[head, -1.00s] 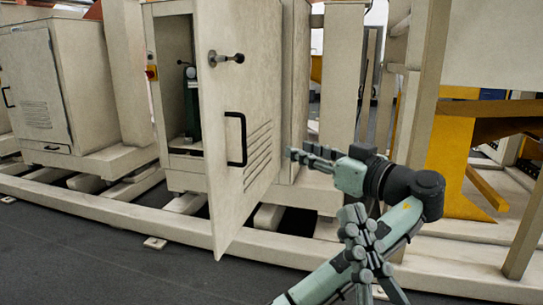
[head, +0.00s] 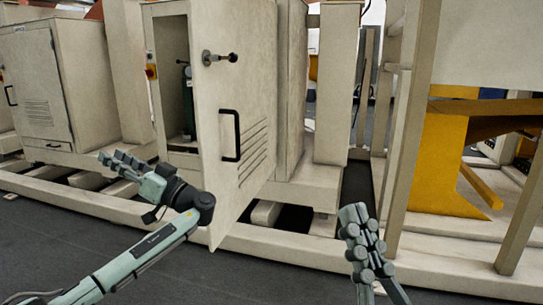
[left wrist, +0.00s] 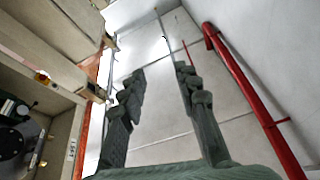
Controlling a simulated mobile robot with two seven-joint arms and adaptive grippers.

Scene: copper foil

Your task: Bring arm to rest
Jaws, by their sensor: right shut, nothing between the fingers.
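My left arm comes in from the lower left in the head view. My left gripper (head: 122,163) is in front of the beige cabinet, left of its open door (head: 240,150). In the left wrist view, the left gripper's fingers (left wrist: 160,85) are spread apart with nothing between them. My right gripper (head: 362,232) is at the lower right of the head view, pointing up, with its fingers together and empty. It is apart from the door. Most of the right arm is out of view.
The door stands open, with a black handle (head: 230,136) and a latch. A dark green device (head: 188,115) stands inside the cabinet. Beige beams (head: 411,150) and a yellow structure (head: 445,165) stand at right. The dark floor (head: 60,245) is clear at the left front.

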